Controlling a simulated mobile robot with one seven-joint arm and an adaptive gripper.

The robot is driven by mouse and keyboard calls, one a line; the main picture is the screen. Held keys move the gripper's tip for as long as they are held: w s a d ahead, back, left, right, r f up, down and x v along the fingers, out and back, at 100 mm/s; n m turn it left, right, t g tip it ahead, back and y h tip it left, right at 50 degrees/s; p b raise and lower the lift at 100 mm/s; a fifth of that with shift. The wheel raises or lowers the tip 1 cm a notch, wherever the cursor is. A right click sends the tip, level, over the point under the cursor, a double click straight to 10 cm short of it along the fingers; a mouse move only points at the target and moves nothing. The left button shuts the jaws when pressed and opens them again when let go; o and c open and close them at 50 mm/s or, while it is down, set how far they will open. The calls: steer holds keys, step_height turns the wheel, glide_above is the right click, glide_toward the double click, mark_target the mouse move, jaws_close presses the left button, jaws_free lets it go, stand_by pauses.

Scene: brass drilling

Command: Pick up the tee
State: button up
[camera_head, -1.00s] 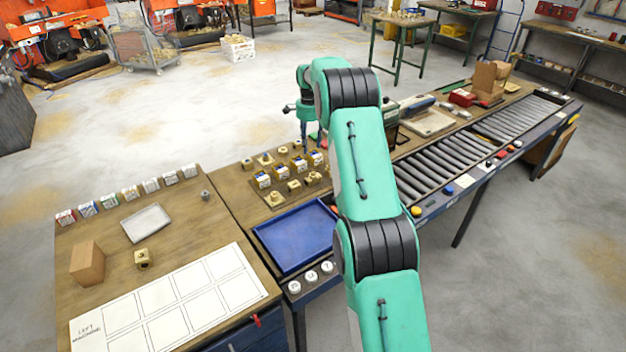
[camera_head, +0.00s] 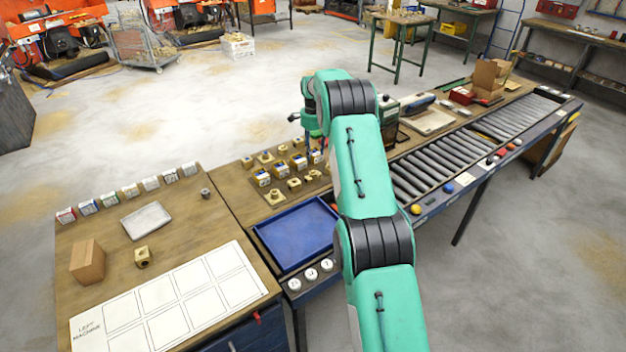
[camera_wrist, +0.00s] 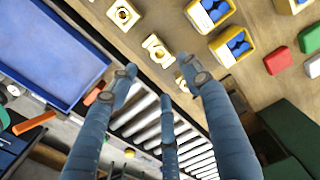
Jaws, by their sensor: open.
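Several brass fittings stand on a board on the wooden bench. In the wrist view, one brass piece with a blocky, branched outline (camera_wrist: 158,50) lies just ahead of my fingers; it looks like the tee, but I cannot be sure. A squarish brass fitting with a round hole (camera_wrist: 123,14) is above it, and another small brass piece (camera_wrist: 185,85) is partly hidden by a finger. My gripper (camera_wrist: 160,82) is open and empty, its fingers spread above the bench edge and rollers. In the head view, my arm hides most of the gripper; the brass fittings (camera_head: 275,197) are left of it.
A blue tray (camera_head: 297,236) lies left of my arm. Yellow-and-white boxes with blue contents (camera_wrist: 232,45) stand close to the fingers. A roller conveyor (camera_head: 440,160) runs to the right. A cardboard box (camera_head: 88,262) and a lone brass fitting (camera_head: 143,257) are on the left table.

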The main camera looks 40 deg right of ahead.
glide_above(313, 172)
steer(key=shift+a+f+b, duration=0.1)
steer(key=shift+f+b, duration=0.35)
steer(key=shift+f, duration=2.5)
steer(key=shift+s+f+b, duration=0.1)
steer(key=shift+f+b, duration=0.65)
steer(key=shift+f, duration=1.85)
steer(key=shift+r, duration=0.1)
jaws_close()
